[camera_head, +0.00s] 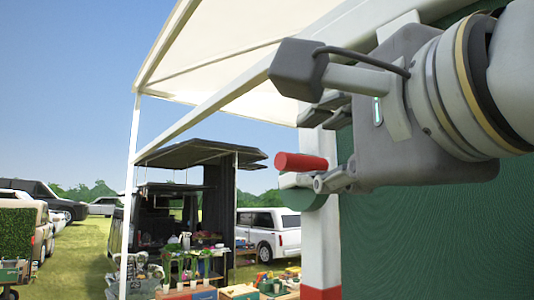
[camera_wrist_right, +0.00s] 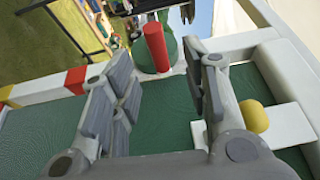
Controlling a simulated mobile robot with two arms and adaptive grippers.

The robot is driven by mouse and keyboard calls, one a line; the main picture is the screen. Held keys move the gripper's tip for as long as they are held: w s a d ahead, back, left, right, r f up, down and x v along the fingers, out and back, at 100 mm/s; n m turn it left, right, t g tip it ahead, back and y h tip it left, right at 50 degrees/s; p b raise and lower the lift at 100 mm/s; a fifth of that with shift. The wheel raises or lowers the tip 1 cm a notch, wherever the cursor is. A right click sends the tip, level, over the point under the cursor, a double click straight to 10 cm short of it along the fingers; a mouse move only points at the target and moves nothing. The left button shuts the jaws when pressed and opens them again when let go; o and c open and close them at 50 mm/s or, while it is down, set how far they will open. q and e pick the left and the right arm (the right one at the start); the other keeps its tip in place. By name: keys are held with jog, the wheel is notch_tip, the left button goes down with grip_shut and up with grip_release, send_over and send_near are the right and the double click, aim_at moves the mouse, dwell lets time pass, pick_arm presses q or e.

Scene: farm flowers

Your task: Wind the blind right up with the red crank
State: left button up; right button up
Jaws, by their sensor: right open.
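The red crank handle (camera_head: 300,162) sticks out from a round green disc (camera_head: 303,201) beside the white post (camera_head: 320,235). In the right wrist view the red handle (camera_wrist_right: 156,47) stands on the green disc (camera_wrist_right: 170,58), just beyond the fingertips. My right gripper (camera_head: 320,146) is open and empty, with its fingers to either side of the handle's line; I cannot tell whether they touch it. The gripper (camera_wrist_right: 160,72) shows both fingers apart in the wrist view. A green ribbed sheet (camera_head: 430,240), possibly the blind, fills the right side behind my arm. My left gripper is out of view.
A white awning (camera_head: 225,45) on white poles spreads overhead. A yellow knob (camera_wrist_right: 254,117) sits on a white bracket close to the right finger. A dark stall (camera_head: 185,205) with goods and a white car (camera_head: 268,232) stand farther off on grass.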

aim_at(303, 162)
jog(key=p+x, duration=0.1)
jog(key=x, duration=0.4)
jog(key=shift+d, duration=0.1)
jog(key=p+x, duration=0.1)
jog(key=x, duration=0.2)
jog(key=shift+w+f+p, duration=0.15)
jog(key=shift+w+p, duration=0.2)
jog(key=shift+w, duration=0.3)
jog(key=shift+c, duration=1.2)
grip_shut()
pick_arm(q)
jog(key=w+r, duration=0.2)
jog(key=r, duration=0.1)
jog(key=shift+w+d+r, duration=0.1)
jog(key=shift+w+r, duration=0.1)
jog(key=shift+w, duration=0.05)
